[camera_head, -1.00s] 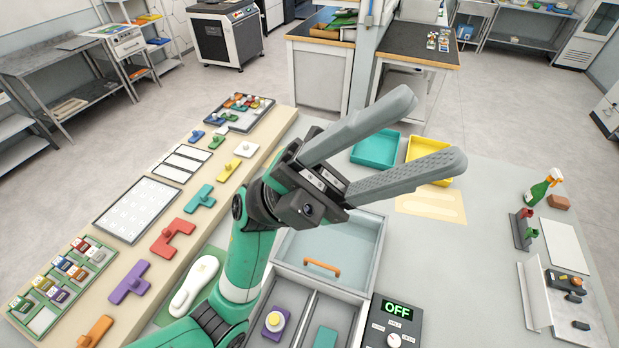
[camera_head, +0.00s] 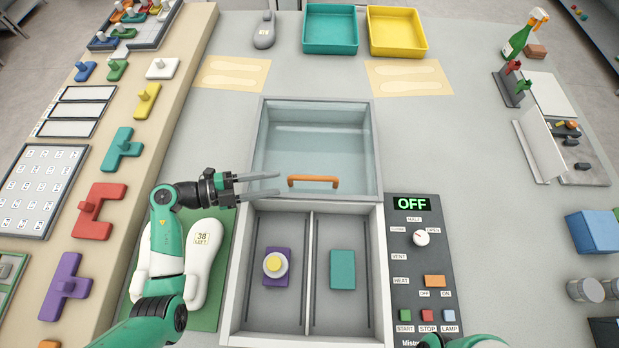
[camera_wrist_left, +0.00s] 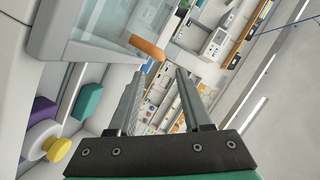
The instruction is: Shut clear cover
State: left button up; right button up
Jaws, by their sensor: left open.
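The clear cover (camera_head: 318,135) lies back beyond the front compartments of the grey box (camera_head: 231,285), which are uncovered. Its orange handle (camera_head: 314,181) sits on the cover's near edge. In the left wrist view, the orange handle (camera_wrist_left: 147,47) appears beyond my open left fingers (camera_wrist_left: 159,77). My right gripper is not in view; only a bit of green arm shows at the bottom edge.
A yellow-knobbed purple block (camera_head: 276,266) and a teal block (camera_head: 342,269) sit in separate front compartments. A control panel (camera_head: 421,270) reading OFF stands at the right. White insole forms (camera_head: 204,260) stand at the left, near my left arm.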

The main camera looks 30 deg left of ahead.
aim_at(302, 179)
pick_arm(q)
jog(key=b+x, duration=0.2)
jog(key=x, duration=0.8)
jog(key=shift+s+d+f+b, duration=0.1)
jog(key=shift+f+b, duration=0.05)
jog(key=shift+b, duration=0.25)
jog(key=shift+w+d, duration=0.35)
grip_shut()
dwell(0.4)
